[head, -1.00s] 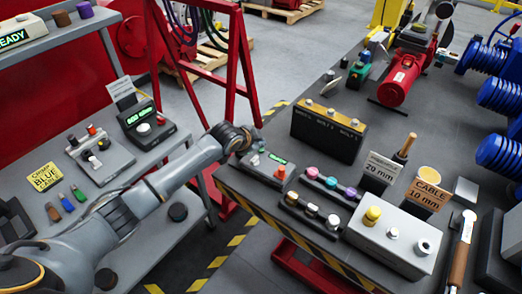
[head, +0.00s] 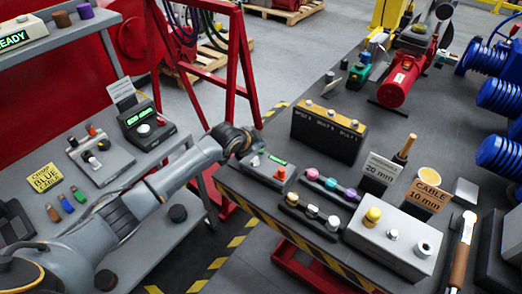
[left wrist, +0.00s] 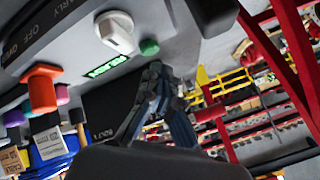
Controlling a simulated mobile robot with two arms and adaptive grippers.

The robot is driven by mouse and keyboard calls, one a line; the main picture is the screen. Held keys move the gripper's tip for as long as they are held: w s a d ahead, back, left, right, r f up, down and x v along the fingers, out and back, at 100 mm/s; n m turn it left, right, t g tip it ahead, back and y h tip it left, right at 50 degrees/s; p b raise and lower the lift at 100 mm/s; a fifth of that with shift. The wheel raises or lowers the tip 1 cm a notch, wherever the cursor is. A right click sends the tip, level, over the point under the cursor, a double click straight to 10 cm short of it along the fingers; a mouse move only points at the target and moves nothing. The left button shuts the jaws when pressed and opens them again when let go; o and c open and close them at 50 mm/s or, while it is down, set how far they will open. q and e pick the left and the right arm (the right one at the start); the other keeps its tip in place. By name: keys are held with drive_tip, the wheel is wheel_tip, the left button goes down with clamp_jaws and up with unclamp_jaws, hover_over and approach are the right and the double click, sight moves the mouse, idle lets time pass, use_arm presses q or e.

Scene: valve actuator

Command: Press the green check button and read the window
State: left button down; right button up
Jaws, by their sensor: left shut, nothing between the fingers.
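In the left wrist view the green button (left wrist: 149,47) is next to a white knob (left wrist: 115,32), and the window (left wrist: 105,68) shows tilted bright characters that I cannot read surely. My left gripper (left wrist: 156,72) is shut and empty, its tips just beside the green button; I cannot tell whether they touch it. In the head view the gripper (head: 247,149) hides the button. My right gripper is out of view.
A black-and-yellow battery-like box (head: 327,133) stands behind the control box. Coloured knobs (head: 328,182) and a white box (head: 393,240) are to its right. A red frame (head: 205,75) and the left bench (head: 150,235) are on the other side.

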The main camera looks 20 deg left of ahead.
sight(260, 152)
use_arm(q)
drive_tip(key=shift+f, duration=0.4)
drive_tip(key=shift+f, duration=0.55)
idle(0.9)
drive_tip(key=shift+r+p, duration=0.75)
drive_tip(key=shift+r, duration=0.2)
wheel_tip(260, 152, up, 5)
drive_tip(key=p, duration=0.5)
drive_tip(key=shift+r, duration=0.1)
